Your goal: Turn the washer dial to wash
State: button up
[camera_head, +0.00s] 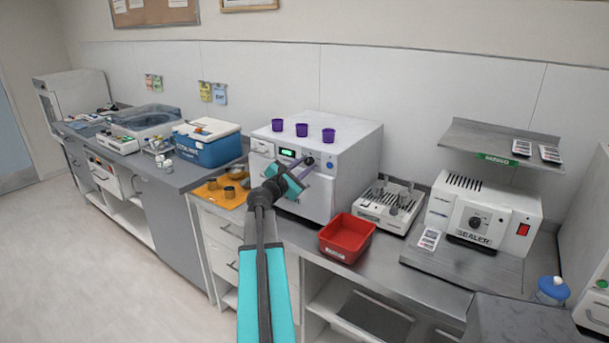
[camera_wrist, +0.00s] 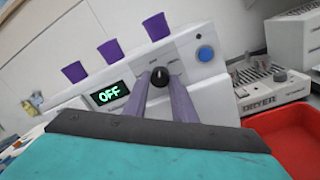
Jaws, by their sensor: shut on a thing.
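The washer (camera_head: 343,152) is a white box on the counter with a green-lit display (camera_head: 287,152). My gripper (camera_head: 304,164) reaches the washer front from below. In the wrist view its two purple fingers (camera_wrist: 160,84) are on either side of the dial, shut on it. The dial's pointer is hard to make out.
A blue button (camera_wrist: 205,53) is right of the dial. Several purple cups (camera_head: 302,130) stand on the washer. A red bin (camera_head: 347,238) sits in front to the right, near my arm; an orange mat (camera_head: 213,197) with small metal cups lies to the left.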

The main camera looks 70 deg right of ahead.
jog(key=shift+w+f+m+b, duration=0.15)
jog(key=shift+m+b, duration=1.1)
jog(key=shift+b, duration=1)
jog(key=shift+s+f+m+b, duration=0.1)
jog(key=shift+m+b, duration=1.15)
jog(key=shift+b, duration=0.95)
jog(key=shift+r+m+g+b, duration=0.1)
jog(key=shift+m+g+b, duration=0.2)
jog(key=shift+m+b, duration=0.75)
jog(key=shift+r+b, duration=0.1)
jog(key=shift+b, duration=0.5)
jog(key=o, duration=1)
jog(key=shift+o, duration=0.2)
jog(key=shift+r+n+p, duration=0.1)
jog(key=shift+n+p, duration=0.95)
jog(key=shift+p, duration=1.25)
jog(key=n+p, duration=0.3)
jog(key=p, duration=0.3)
jog(key=n+p, duration=0.3)
jog(key=p, duration=0.3)
jog(key=shift+r+n+t, duration=0.15)
jog(key=shift+n+t, duration=0.25)
